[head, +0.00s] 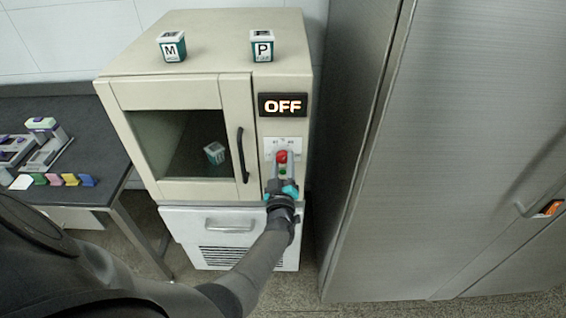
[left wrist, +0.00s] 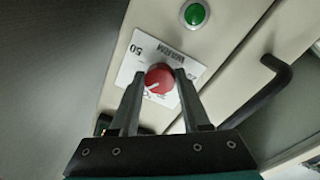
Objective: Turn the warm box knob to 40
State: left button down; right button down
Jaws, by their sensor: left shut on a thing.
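The warm box (head: 178,88) is a cream cabinet with a dark glass door on the left and a control column on the right. Its display (head: 283,105) reads OFF. The red knob (head: 282,156) sits on a white dial plate below the display. In the left wrist view the red knob (left wrist: 159,77) has a white mark, and the plate (left wrist: 133,60) shows "50" and "WARM". My left gripper (head: 283,166) reaches up from below, with its fingers on either side of the knob, shut on it. My right gripper is out of view.
A green button (left wrist: 194,14) is beside the plate. A black door handle (head: 242,155) is just left of the controls. Boxes marked M (head: 172,47) and P (head: 262,46) stand on top. A tall grey cabinet (head: 460,130) stands close on the right, a dark table (head: 95,125) on the left.

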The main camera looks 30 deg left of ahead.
pick_arm(q)
jog(key=shift+c, duration=1.8)
grip_release()
jog(key=p+v, duration=0.5)
jog(key=v, duration=1)
jog(key=shift+s, duration=0.15)
